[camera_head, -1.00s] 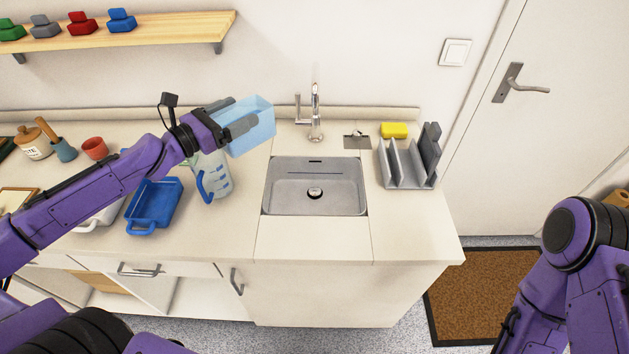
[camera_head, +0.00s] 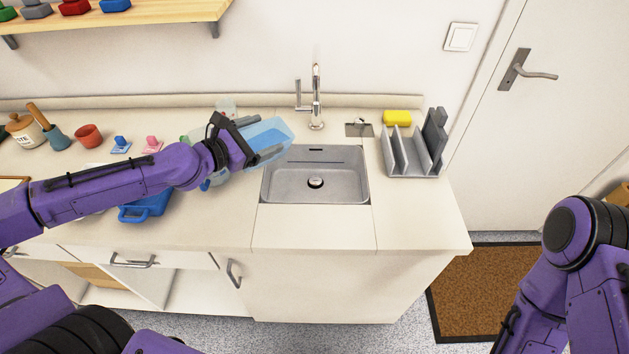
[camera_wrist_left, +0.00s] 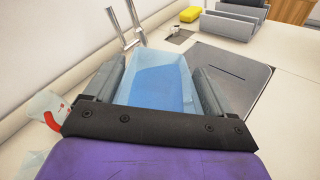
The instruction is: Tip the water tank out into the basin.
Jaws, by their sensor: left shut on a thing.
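The water tank (camera_head: 274,132) is a clear light-blue box, tilted, above the counter at the left edge of the basin. In the left wrist view the tank (camera_wrist_left: 158,84) sits between both fingers and has blue water in it. My left gripper (camera_head: 262,145) is shut on the tank. The basin (camera_head: 315,190) is a grey sink set in the counter, empty, with a round drain. In the left wrist view the basin (camera_wrist_left: 232,75) lies to the right of the tank. My right gripper is not in view; only my right arm shows at the lower right.
The tap (camera_head: 316,100) stands behind the basin. A grey rack (camera_head: 415,150) and a yellow sponge (camera_head: 397,117) are to its right. A blue tray (camera_head: 146,208) lies under my left arm, and a clear jug behind the gripper is mostly hidden. The counter before the basin is clear.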

